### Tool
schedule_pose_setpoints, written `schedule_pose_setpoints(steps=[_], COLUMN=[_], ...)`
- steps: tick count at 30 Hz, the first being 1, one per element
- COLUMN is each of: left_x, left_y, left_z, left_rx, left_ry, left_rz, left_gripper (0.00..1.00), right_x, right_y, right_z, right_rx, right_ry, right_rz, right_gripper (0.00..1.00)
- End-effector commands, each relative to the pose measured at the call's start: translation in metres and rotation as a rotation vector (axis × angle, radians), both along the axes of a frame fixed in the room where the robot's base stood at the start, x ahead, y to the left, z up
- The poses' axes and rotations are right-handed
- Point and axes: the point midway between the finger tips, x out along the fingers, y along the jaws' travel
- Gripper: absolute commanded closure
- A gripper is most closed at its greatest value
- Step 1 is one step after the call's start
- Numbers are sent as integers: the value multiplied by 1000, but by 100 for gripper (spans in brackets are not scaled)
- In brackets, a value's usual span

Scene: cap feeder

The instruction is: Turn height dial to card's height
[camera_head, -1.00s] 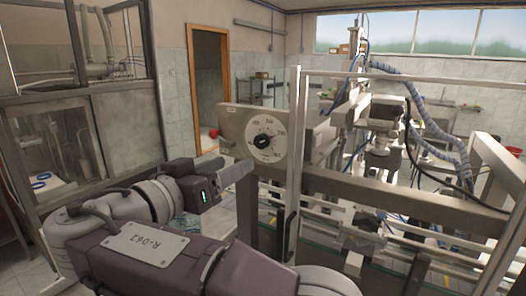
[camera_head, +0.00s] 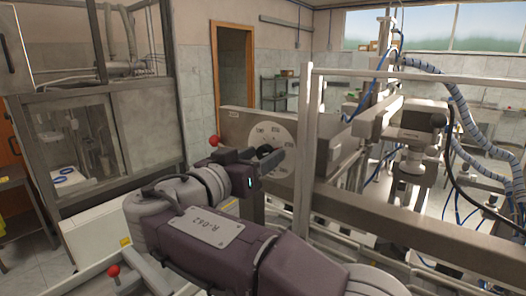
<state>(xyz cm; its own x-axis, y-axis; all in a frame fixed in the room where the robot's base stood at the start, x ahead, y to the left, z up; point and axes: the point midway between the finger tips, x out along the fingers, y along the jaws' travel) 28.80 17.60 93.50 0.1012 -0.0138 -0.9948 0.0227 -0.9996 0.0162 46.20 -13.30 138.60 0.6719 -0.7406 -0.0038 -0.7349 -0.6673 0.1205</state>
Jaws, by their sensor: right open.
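The height dial (camera_head: 262,131) is a pale round plate with printed numbers on the grey machine beam. My right gripper (camera_head: 278,154) is in front of its lower middle, with its fingers pointing right across the dial face. It is open. A dark rounded part shows by the fingers, and I cannot tell whether it is the dial's knob or part of the gripper. The gripper covers the pointer and the lower numbers. I cannot tell whether the fingers touch the knob. The card is not recognisable in view. My left gripper is not in view.
A metal upright (camera_head: 308,140) stands just right of the dial. The grey beam (camera_head: 235,124) runs behind the gripper. A red ball-ended lever (camera_head: 113,270) is at lower left. A glazed cabinet (camera_head: 135,120) stands at left, and blue hoses (camera_head: 440,82) hang at right.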

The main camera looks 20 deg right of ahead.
Motion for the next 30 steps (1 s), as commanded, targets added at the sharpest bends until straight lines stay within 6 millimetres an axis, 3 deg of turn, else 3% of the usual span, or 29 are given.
schedule_pose_setpoints(steps=[10, 11, 16, 17, 30], left_x=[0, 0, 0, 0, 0], left_y=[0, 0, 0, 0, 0], left_z=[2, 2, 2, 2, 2], left_rx=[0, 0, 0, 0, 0], left_ry=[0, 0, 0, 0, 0], left_rz=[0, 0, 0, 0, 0], left_gripper=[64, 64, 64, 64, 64], right_x=[6, 6, 6, 6, 6], right_y=[-7, -7, -7, -7, -6], right_z=[-1, -1, -1, -1, 0], right_rx=[-1, 0, 0, 0, -67], right_ry=[1, 1, 1, 1, 88], right_rz=[1, 1, 1, 1, 1], right_gripper=[44, 50, 97, 100, 100])
